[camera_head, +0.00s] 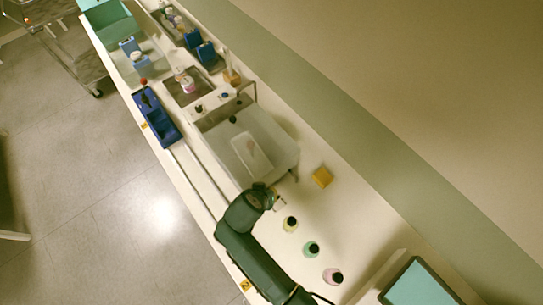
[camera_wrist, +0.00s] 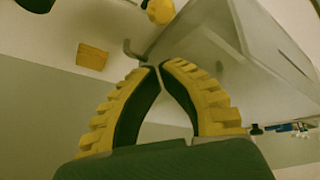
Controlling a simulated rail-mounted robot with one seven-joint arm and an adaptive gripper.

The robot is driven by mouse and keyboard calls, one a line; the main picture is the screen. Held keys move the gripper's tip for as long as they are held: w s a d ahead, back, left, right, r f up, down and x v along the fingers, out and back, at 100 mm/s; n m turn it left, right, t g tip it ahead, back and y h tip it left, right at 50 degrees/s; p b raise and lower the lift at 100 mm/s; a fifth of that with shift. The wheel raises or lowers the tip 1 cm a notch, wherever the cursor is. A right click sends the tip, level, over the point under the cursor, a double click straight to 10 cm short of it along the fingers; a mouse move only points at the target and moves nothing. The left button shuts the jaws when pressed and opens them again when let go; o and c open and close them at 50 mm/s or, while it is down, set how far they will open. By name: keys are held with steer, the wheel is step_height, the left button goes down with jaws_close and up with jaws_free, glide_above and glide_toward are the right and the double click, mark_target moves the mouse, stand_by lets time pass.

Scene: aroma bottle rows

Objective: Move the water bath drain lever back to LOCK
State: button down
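The water bath (camera_head: 262,140) is a pale box with clear-looking walls in the middle of the bench; its side fills the upper right of the wrist view (camera_wrist: 225,60). A thin grey bent bar (camera_wrist: 132,50) sticks out by the bath's edge in the wrist view and may be the drain lever. A small projection (camera_head: 293,178) shows at the bath's near right corner in the head view. No LOCK marking is readable. My gripper (camera_wrist: 160,67) has its yellow-padded fingertips together, with nothing seen between them, just below the bar in the picture. In the head view it is beside the bath's near end (camera_head: 277,203).
A yellow block (camera_head: 321,177) lies right of the bath; it also shows in the wrist view (camera_wrist: 92,56). A blue tray (camera_head: 157,120) lies at the bench's left edge.

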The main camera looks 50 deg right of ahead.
steer(key=v, duration=0.1)
steer(key=p+v, duration=0.1)
steer(key=v, duration=0.1)
steer(key=shift+a, duration=0.45)
steer(key=w+a+r+n+t+y+p, duration=0.1)
steer(key=w+a+r+t+p, duration=0.25)
steer(key=r, duration=1.15)
steer(key=w+r+t+p, duration=0.35)
steer(key=w+r, duration=0.25)
steer(key=r, duration=0.8)
steer(key=w+a+r+n+t+y+p, duration=0.1)
steer(key=w+a+r+t+p, duration=0.25)
steer(key=r, duration=1.15)
steer(key=s+a+r+n+t+y, duration=0.1)
steer(key=s+r+n+t, duration=0.1)
steer(key=r, duration=0.6)
steer(key=s+a+r+n+t+y, duration=0.1)
steer(key=s+r+n+t, duration=0.2)
steer(key=r, duration=0.4)
steer(key=s+a+r+n+t+y, duration=0.1)
steer(key=s+a+r+n+t, duration=0.1)
steer(key=r+t, duration=0.3)
step_height(320, 180, up, 4)
steer(key=shift+s+f+n, duration=0.15)
steer(key=shift+s+n, duration=0.45)
steer(key=shift+n, duration=0.2)
